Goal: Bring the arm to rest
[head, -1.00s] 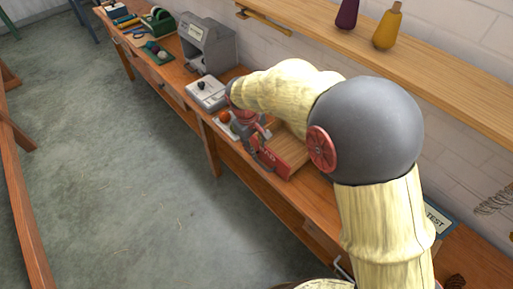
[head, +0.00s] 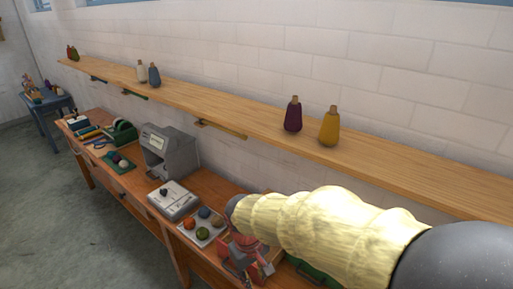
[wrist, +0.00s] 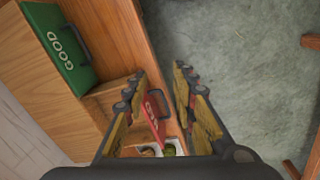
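My gripper (head: 243,262) hangs low over the front part of the wooden workbench (head: 150,190). In the wrist view its two fingers (wrist: 160,75) stand well apart, with nothing held between them. A red lettered panel with a dark handle (wrist: 153,115) shows beyond the gap, apparently below the fingers. A green panel marked GOOD (wrist: 68,52), also with a dark handle, lies to the left in the wrist view. My arm's pale sleeve hides much of the bench in the head view.
A white tray (head: 219,237) with several coloured balls lies just left of my gripper. Beyond it are a light grey device (head: 174,201) and a grey machine (head: 168,150). A wall shelf (head: 260,125) carries several bottle-shaped cones. Open floor (wrist: 240,70) lies beside the bench.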

